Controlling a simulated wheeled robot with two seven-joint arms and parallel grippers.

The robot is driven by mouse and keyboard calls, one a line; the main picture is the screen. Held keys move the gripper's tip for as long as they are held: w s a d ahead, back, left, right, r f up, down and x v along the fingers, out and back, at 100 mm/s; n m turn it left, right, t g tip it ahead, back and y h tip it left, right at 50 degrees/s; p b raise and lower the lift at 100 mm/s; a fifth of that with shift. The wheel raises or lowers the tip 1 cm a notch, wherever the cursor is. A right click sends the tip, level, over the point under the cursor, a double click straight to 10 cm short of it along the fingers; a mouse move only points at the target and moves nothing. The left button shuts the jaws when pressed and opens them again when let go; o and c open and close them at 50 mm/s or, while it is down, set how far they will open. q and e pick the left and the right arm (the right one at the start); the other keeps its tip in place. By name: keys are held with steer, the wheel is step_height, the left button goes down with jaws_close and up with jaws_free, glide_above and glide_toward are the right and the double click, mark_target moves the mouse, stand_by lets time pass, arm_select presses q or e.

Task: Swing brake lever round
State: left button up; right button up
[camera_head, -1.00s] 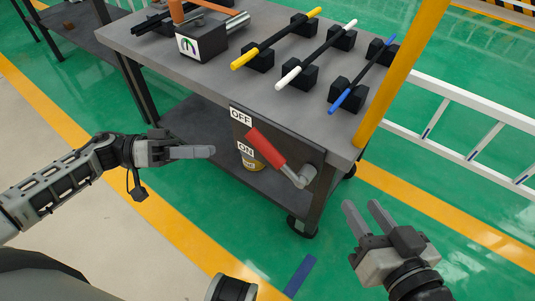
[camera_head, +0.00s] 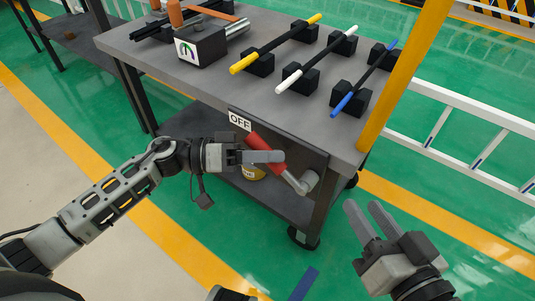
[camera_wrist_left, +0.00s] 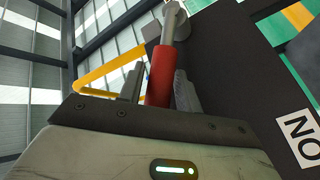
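The brake lever has a red handle (camera_head: 261,146) on a grey metal crank at the cart's dark side panel. The handle slants up and left, its tip near the OFF label (camera_head: 240,121). My left gripper (camera_head: 276,156) is at the handle. In the left wrist view the red handle (camera_wrist_left: 160,76) stands between the two fingers, which look open around it with small gaps; contact is hard to judge. The ON label (camera_wrist_left: 304,139) shows at the right there; my gripper hides it in the head view. My right gripper (camera_head: 372,220) is open and empty, right of the cart.
The cart top (camera_head: 205,82) carries yellow, white and blue rods on black blocks and a dark box with a gauge label. A yellow post (camera_head: 405,75) rises at its right corner. A white ladder-like rail (camera_head: 460,115) lies beyond.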

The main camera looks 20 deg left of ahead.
arm_select(q)
jaws_close()
arm_select(e)
steer(key=shift+w+r, duration=0.1)
steer(key=shift+r, duration=0.15)
